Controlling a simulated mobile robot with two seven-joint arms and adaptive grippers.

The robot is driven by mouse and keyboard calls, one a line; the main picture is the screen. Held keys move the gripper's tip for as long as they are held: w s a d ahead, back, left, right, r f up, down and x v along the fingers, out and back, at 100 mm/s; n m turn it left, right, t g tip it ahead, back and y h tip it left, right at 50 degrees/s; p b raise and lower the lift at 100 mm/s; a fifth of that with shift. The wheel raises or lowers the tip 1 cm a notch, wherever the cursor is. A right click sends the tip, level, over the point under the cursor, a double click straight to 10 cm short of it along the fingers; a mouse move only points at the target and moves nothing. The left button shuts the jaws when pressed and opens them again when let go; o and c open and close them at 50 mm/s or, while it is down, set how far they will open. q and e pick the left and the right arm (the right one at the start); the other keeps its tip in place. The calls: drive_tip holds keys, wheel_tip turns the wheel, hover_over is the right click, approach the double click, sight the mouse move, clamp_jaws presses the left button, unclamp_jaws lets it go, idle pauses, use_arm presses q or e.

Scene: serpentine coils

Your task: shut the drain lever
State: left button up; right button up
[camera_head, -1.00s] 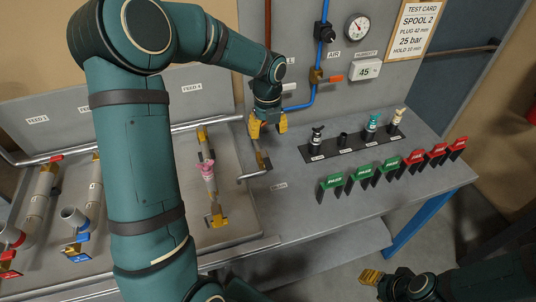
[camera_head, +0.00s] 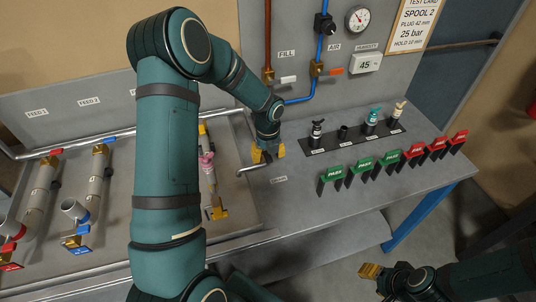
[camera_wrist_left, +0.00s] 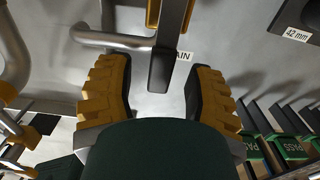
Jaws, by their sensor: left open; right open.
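The drain lever (camera_wrist_left: 161,70) is a flat metal bar with a dark end. In the left wrist view it lies between my left gripper's yellow fingers, with a gap on both sides. The grey drain pipe (camera_wrist_left: 115,39) runs behind it, and a partly covered DRAIN label (camera_wrist_left: 184,56) is beside it. In the head view my left gripper (camera_head: 268,153) is open and low over the drain pipe's bent end (camera_head: 247,170), hiding most of the lever. My right gripper (camera_head: 370,271) is open and empty at the lower right, away from the bench.
Green PASS (camera_head: 360,165) and red FAIL (camera_head: 437,146) tags stand along the bench's right front. A dark plug rack (camera_head: 352,140) is behind them. Fill (camera_head: 287,80) and air (camera_head: 336,71) valve handles are on the panel.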

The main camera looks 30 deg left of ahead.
use_arm(q)
clamp_jaws()
drive_tip(key=shift+d, duration=0.1)
idle(0.4)
drive_tip(key=w+n+b, duration=0.4)
drive_tip(key=w+n, duration=0.4)
drive_tip(key=n, duration=1)
drive_tip(key=shift+a, duration=0.35)
drive_tip(key=shift+f, duration=0.1)
